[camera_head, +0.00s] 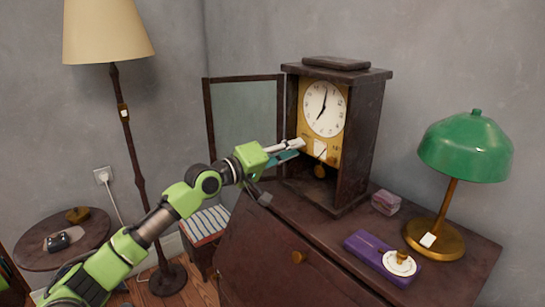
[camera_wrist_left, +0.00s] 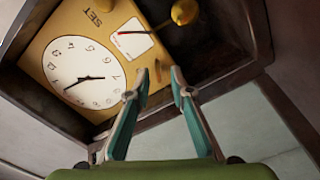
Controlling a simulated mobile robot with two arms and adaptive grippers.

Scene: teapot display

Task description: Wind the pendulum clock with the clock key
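The pendulum clock (camera_head: 356,135) stands upright on the dark cabinet with its glass door (camera_head: 246,122) swung open to the left. Its white dial (camera_head: 323,108) sits on a gold panel; it also shows tilted in the left wrist view (camera_wrist_left: 84,72). A round gold pendulum bob (camera_head: 319,171) hangs below; it is at the top in the wrist view (camera_wrist_left: 184,12). My left gripper (camera_head: 301,148) is at the clock's open front, by the panel's lower part. Its teal fingers (camera_wrist_left: 160,84) are apart, with no key clearly visible between them. I cannot make out the clock key. My right gripper is out of view.
On the cabinet (camera_head: 268,240) to the right are a purple box (camera_head: 365,247) with a white-and-gold round object (camera_head: 399,263), a small pink block (camera_head: 386,202) and a green lamp (camera_head: 466,147). A floor lamp (camera_head: 107,32) and round side table (camera_head: 93,229) stand left.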

